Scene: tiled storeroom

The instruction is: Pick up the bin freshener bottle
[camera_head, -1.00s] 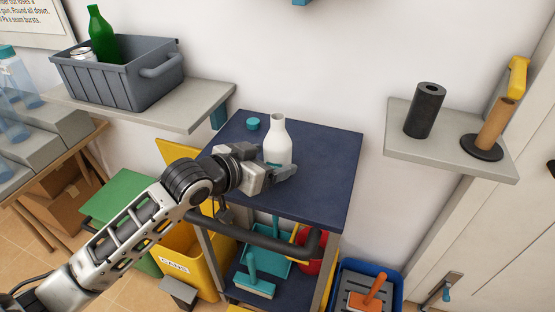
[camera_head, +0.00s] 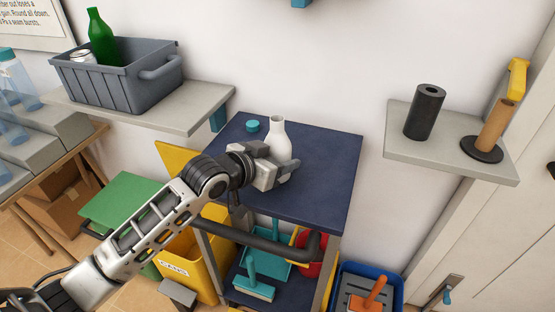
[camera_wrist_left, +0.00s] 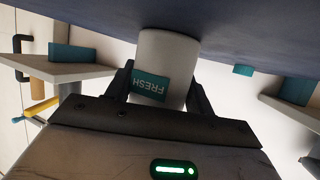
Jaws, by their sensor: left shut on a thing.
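The bin freshener bottle (camera_head: 278,136) is white with a narrow neck and stands upright on the dark blue cart top (camera_head: 325,175). Its lower body is partly hidden behind my left gripper (camera_head: 281,170) in the head view. In the left wrist view the bottle (camera_wrist_left: 176,55) shows a teal label reading "FRESH", between the two fingers of my left gripper (camera_wrist_left: 160,92). The fingers are shut on its body. Its base appears at or very near the cart top. My right gripper is not in view.
A teal cap (camera_head: 252,126) lies on the cart top behind the bottle. A grey crate (camera_head: 125,85) with a green bottle and a can stands on the left shelf (camera_head: 205,100). A black roll (camera_head: 425,112) stands on the right shelf (camera_head: 450,160). The cart top's right side is clear.

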